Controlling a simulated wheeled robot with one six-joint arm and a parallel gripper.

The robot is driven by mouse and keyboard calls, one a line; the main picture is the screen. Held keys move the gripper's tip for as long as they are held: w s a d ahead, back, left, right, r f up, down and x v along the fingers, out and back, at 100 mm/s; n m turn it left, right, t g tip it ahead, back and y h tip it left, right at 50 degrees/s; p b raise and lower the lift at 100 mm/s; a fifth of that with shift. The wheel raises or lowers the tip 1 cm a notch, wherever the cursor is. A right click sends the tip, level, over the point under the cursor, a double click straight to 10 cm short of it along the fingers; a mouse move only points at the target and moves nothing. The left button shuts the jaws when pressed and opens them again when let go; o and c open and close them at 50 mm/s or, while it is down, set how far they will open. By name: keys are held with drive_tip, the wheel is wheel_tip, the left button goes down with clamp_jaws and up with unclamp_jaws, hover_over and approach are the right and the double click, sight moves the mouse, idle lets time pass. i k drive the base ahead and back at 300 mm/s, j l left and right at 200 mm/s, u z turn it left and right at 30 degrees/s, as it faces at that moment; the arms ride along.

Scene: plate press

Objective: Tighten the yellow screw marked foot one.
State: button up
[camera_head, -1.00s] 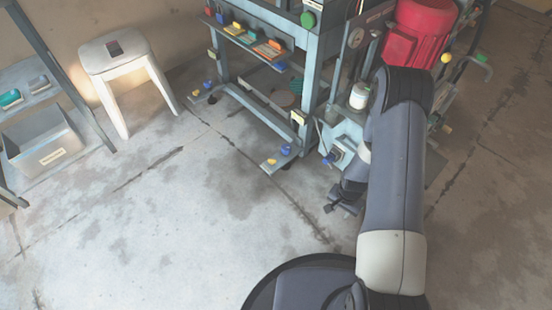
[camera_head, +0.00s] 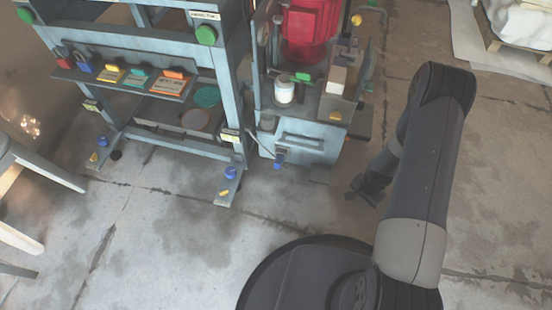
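The press frame's two feet show at the floor. The left foot has a small yellow screw (camera_head: 93,157) and a blue knob (camera_head: 103,142). The right foot has another yellow screw (camera_head: 224,193) and a blue knob (camera_head: 230,173). Pale tags sit above the feet, one on the left leg (camera_head: 90,105) and one on the right leg (camera_head: 229,136). Their writing is too small to read, so I cannot tell which is foot one. My gripper (camera_head: 362,196) is right of both feet, well apart from them, above bare floor. Its fingers look spread and empty.
A blue-grey pump unit (camera_head: 300,142) with a red motor (camera_head: 312,32) and white jar (camera_head: 284,90) stands right of the press. A shelf (camera_head: 130,82) holds padlocks and coloured cards. A white stool (camera_head: 40,170) is at left. The front floor is clear.

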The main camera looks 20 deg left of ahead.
sight(223, 193)
drive_tip(key=j+z, duration=0.1)
drive_tip(key=j, duration=0.4)
drive_tip(key=k+j, duration=0.1)
drive_tip(key=j, duration=0.4)
drive_tip(key=j+z, duration=0.15)
drive_tip(key=j, duration=0.35)
drive_tip(key=k+j+z, duration=0.1)
drive_tip(key=j, duration=0.4)
drive_tip(key=k+j, duration=0.15)
drive_tip(key=j, duration=0.35)
drive_tip(key=k+j+z, duration=0.15)
drive_tip(key=j, duration=0.35)
